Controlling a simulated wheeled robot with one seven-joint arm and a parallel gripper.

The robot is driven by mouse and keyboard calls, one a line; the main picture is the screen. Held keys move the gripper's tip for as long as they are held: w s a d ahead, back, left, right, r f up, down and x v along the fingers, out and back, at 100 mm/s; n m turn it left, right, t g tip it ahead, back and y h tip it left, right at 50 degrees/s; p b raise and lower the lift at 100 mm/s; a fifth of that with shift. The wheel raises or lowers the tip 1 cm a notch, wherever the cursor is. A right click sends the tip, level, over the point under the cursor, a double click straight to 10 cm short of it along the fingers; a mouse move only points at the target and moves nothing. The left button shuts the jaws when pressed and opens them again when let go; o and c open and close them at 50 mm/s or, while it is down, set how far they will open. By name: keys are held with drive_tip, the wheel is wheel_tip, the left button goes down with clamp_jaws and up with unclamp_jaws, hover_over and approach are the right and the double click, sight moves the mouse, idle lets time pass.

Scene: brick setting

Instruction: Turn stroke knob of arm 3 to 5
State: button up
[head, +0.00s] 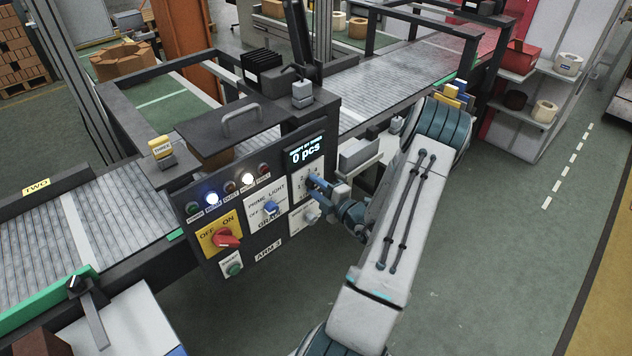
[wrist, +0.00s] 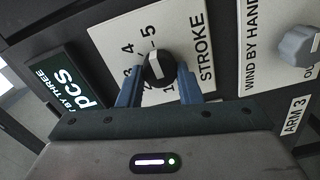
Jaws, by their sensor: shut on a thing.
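The stroke knob (wrist: 155,66) is a round black knob with a white line, on a white plate marked STROKE (wrist: 183,28) with numbers around it. In the wrist view, the two blue fingers of my gripper (wrist: 159,85) stand on either side of the knob and are shut on it. The white line points about toward the 5 mark. In the head view, my gripper (head: 318,184) reaches the stroke plate (head: 308,170) from the right and hides the knob. The plate is on the dark panel labelled ARM 3 (head: 268,250).
A grey wind by hand knob (wrist: 296,46) sits near the stroke plate. The floor at right is clear.

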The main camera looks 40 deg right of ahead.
drive_tip(key=shift+m, duration=0.4)
drive_tip(key=o, duration=1)
drive_tip(key=shift+c, duration=0.2)
drive_tip(key=shift+s, duration=0.1)
drive_tip(key=s+d+b, duration=0.1)
drive_tip(key=s+b, duration=0.1)
drive_tip(key=s, duration=1.1)
drive_tip(key=shift+s, duration=0.3)
